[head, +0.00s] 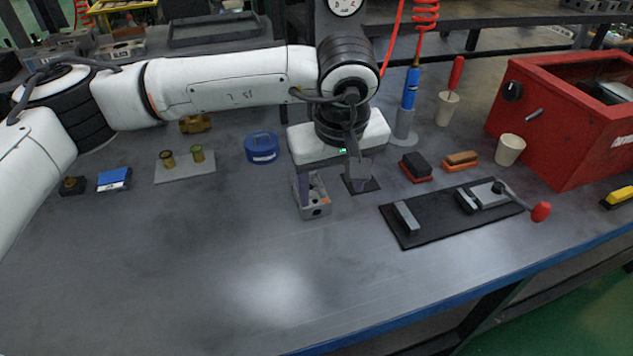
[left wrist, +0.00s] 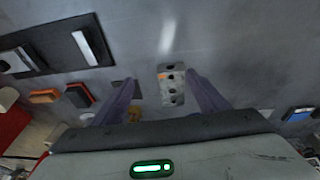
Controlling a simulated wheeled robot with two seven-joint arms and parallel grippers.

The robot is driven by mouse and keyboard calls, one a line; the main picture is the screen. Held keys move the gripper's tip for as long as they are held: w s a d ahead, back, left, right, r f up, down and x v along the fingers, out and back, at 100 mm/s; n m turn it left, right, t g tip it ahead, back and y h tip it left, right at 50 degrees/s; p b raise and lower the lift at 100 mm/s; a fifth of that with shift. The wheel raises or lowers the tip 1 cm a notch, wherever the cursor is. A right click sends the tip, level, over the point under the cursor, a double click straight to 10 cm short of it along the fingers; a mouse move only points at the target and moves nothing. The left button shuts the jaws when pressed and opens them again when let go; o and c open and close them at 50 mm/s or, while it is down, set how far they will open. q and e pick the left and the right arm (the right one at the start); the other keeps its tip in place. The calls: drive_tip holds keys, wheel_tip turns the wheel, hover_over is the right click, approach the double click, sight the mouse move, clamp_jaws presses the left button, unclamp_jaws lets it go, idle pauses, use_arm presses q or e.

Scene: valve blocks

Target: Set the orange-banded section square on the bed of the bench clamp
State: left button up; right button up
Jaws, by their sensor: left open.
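The grey section (head: 316,207) is a block with dark holes, standing on the bench below my left gripper. In the left wrist view the section (left wrist: 172,92) shows an orange patch near one end and lies between the two purple fingers, nearer the right one. My left gripper (head: 331,183) is open, pointing down, with a visible gap on at least one side of the section. It is not clear whether a finger touches it. The bench clamp (head: 423,232) stands to the right on a black base, with a grey block, a clamp bar and a red-knobbed handle; its bed looks empty. My right gripper is not in view.
A dark pad (head: 371,186) lies beside the section. Black-and-red (head: 416,168) and brown-and-orange (head: 462,161) brushes or blocks lie behind the clamp. A blue round tin (head: 261,147) and a red box (head: 545,125) stand farther out. The front left bench is clear.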

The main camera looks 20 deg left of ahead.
sight(314, 195)
use_arm(q)
drive_tip(key=shift+t+y, duration=0.4)
drive_tip(key=shift+y, duration=0.2)
drive_tip(key=w+a+r, duration=0.2)
drive_tip(key=a, duration=0.1)
drive_tip(key=shift+w, duration=0.35)
drive_tip(key=x, duration=0.4)
drive_tip(key=shift+a+f, duration=0.2)
drive_tip(key=shift+a, duration=0.05)
drive_tip(key=shift+p+x, duration=0.4)
drive_tip(key=shift+x, duration=2.35)
drive_tip(key=shift+s, duration=0.1)
drive_tip(key=c, duration=1.5)
